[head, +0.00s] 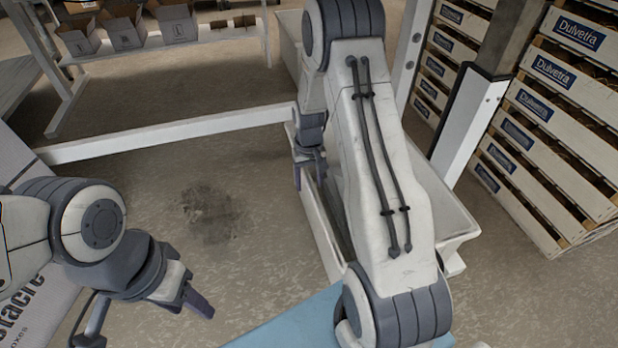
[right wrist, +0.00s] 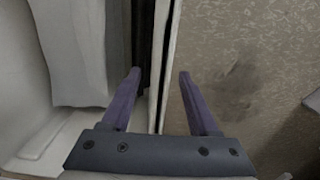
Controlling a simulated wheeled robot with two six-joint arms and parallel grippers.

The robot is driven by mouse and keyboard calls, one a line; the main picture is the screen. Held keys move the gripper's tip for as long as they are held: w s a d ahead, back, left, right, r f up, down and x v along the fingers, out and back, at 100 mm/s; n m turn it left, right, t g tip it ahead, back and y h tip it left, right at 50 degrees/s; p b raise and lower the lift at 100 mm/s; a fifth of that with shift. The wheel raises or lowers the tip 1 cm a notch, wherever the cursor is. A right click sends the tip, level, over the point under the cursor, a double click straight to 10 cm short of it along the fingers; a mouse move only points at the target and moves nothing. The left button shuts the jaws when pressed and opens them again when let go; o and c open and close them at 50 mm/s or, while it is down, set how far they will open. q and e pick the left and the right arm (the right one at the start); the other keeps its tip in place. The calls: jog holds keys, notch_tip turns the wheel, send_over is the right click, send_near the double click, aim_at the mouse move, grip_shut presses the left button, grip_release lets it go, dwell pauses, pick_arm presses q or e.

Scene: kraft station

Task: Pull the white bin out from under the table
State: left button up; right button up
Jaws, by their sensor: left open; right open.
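The white bin (head: 320,232) stands on the floor in the head view, partly hidden behind my right arm. Its near end sticks out on this side of the table's low white crossbar (head: 170,136). My right gripper (head: 310,178) is open, pointing down at the bin's left wall. In the right wrist view, the bin's rim (right wrist: 168,60) runs between the two open fingers (right wrist: 160,95), with the bin's inside to the left and floor to the right. I cannot tell how deep the wall sits between them. My left gripper (head: 198,303) is open and empty, left of the bin.
Stacked white Dulvetra crates (head: 555,130) stand to the right, beyond a white post (head: 466,125). A printed carton (head: 25,305) is at the lower left and a blue surface (head: 285,328) at the bottom. Bare floor with a dark stain (head: 213,213) lies left of the bin.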

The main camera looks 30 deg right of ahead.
grip_shut()
dwell(1.6)
